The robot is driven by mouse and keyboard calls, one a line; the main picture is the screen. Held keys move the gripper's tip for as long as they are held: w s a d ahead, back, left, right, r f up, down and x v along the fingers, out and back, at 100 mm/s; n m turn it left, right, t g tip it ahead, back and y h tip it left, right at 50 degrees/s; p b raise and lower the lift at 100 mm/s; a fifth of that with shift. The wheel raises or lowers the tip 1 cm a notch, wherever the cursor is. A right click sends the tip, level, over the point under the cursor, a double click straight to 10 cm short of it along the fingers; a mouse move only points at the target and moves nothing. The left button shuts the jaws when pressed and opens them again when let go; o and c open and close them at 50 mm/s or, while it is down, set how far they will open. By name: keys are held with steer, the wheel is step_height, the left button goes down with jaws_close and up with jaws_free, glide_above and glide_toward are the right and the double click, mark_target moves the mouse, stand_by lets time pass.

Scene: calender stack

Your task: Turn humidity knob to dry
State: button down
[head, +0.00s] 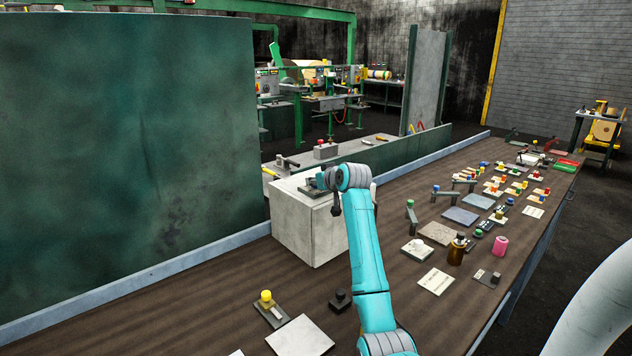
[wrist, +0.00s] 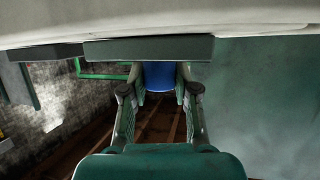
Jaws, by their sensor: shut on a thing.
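A blue knob (wrist: 160,74) shows in the wrist view below a dark plate edge (wrist: 150,48). My gripper (wrist: 160,92) has one finger on each side of the blue knob and is shut on it. In the head view my gripper (head: 322,184) is at the top of a pale grey box (head: 300,232), by a dark plate (head: 309,190). My arm hides the knob in the head view. No humidity or dry marking is readable, so I cannot tell the knob's setting.
The box stands on a long brown bench (head: 200,310) against a green panel (head: 120,150). A yellow-topped lever (head: 267,298) is at the front left.

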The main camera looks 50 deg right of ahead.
steer(key=m+g+h, duration=0.2)
steer(key=m, duration=0.1)
steer(key=m+g+h, duration=0.3)
steer(key=shift+w+a+m+g, duration=0.15)
steer(key=shift+m+g, duration=0.15)
steer(key=m+g+h, duration=0.2)
steer(key=m+g, duration=0.1)
steer(key=shift+g, duration=0.3)
steer(key=shift+m+g, duration=1.7)
steer(key=shift+g, duration=0.1)
steer(key=c, duration=0.9)
jaws_free()
steer(key=shift+o, duration=0.2)
steer(key=v, duration=1.1)
steer(key=shift+a, duration=0.4)
steer(key=shift+w+r, duration=0.1)
